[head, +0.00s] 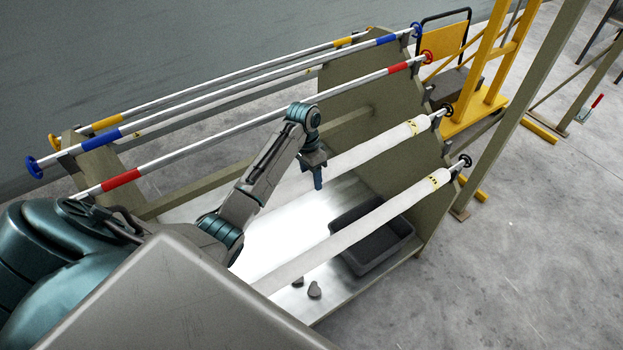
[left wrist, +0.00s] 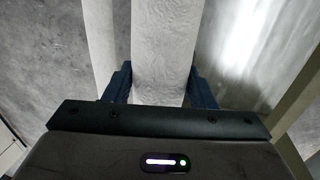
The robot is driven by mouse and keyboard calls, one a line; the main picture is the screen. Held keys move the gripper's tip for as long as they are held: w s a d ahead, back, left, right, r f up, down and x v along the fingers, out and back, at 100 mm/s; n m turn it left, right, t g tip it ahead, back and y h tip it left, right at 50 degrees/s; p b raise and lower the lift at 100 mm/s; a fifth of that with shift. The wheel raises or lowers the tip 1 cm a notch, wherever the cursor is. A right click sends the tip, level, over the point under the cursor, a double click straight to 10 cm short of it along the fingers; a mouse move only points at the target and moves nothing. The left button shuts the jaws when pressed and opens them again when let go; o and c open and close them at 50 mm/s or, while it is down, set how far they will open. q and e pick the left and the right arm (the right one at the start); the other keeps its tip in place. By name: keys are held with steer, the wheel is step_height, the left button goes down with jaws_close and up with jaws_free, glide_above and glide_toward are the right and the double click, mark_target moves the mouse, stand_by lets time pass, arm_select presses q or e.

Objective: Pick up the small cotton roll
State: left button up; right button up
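Two long white rolls lie on the rack in the head view: a rear roll (head: 375,143) and a front roll (head: 375,219), both with yellow-marked bands at their right ends. I cannot tell which is the small cotton roll. My left gripper (head: 318,180) points down by the rear roll, its fingers seen nearly edge-on. In the left wrist view, my left gripper (left wrist: 160,80) has its fingers spread, one on each side of a white roll (left wrist: 160,40). I cannot tell if they touch it. My right gripper is not in view.
Bars with red (head: 121,179) and blue (head: 108,137) bands run along the rack's upper side. A dark tray (head: 408,246) and small grey lumps (head: 314,290) sit on the rack's bottom. A yellow frame (head: 490,60) stands behind right.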

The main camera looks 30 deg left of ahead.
arm_select(q)
steer(key=c, duration=0.4)
steer(key=shift+w, duration=0.1)
jaws_close()
steer(key=shift+r, duration=0.15)
steer(key=shift+r, duration=0.35)
step_height(320, 180, up, 5)
steer(key=shift+p, duration=0.45)
step_height(320, 180, up, 3)
steer(key=p, duration=0.3)
steer(key=shift+r+p, duration=0.55)
steer(key=shift+p, duration=0.15)
